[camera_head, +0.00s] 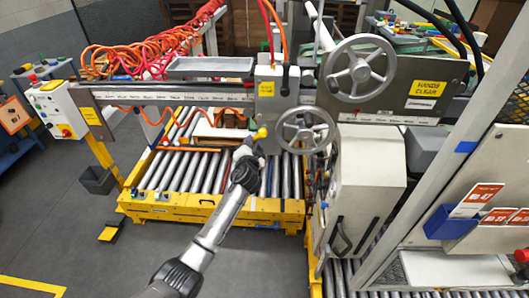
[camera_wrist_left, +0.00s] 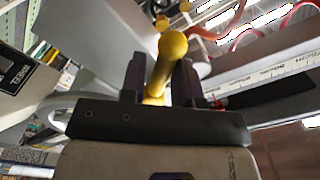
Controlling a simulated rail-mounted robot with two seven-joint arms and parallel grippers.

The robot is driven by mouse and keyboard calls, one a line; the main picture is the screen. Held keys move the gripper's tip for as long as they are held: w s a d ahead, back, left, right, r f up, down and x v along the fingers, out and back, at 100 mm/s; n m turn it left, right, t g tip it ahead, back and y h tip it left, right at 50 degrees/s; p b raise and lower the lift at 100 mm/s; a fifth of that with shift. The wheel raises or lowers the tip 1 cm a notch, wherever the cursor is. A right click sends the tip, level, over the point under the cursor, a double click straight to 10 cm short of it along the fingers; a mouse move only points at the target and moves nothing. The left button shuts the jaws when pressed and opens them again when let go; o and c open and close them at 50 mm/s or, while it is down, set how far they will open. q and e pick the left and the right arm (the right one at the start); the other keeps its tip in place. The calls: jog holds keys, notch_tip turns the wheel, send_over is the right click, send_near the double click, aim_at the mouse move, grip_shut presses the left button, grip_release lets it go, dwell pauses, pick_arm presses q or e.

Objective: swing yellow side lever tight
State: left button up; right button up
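The yellow side lever (camera_head: 258,133) shows in the head view below the grey carriage on the measuring rail. In the left wrist view its ball-ended yellow handle (camera_wrist_left: 172,47) runs up between the two dark fingers, with the ball beyond the fingertips. My left gripper (camera_head: 247,148) is at the lever, its arm coming up from the bottom of the head view. In the left wrist view the fingers (camera_wrist_left: 162,78) stand on both sides of the handle with little or no gap; firm contact cannot be told. My right gripper is not in view.
Two grey handwheels (camera_head: 359,67) (camera_head: 306,130) are right of the lever. The measuring rail (camera_head: 190,96) crosses behind my gripper. A yellow-framed roller conveyor (camera_head: 215,207) lies below. Orange hoses (camera_head: 135,55) hang at the upper left. The floor (camera_head: 85,225) at left is mostly clear.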

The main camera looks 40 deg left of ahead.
pick_arm(q)
jog(key=d+n+b, duration=0.1)
jog(key=n+b, duration=0.1)
jog(key=b, duration=0.1)
jog(key=w+f+n+b, duration=0.1)
jog(key=n+b, duration=0.2)
jog(key=d+n+b, duration=0.1)
jog(key=n+b, duration=0.1)
jog(key=b, duration=0.1)
jog(key=shift+w+d+f, duration=0.3)
jog(key=shift+f, duration=0.1)
jog(key=shift+w+d+r+n+b, duration=0.15)
jog(key=shift+d+n+b, duration=0.1)
jog(key=shift+n+b, duration=0.35)
jog(key=shift+w+d+n+b, duration=0.15)
jog(key=shift+n+b, duration=0.25)
jog(key=shift+n, duration=0.4)
jog(key=p+v, duration=0.5)
jog(key=v, duration=0.4)
jog(key=shift+s, duration=0.1)
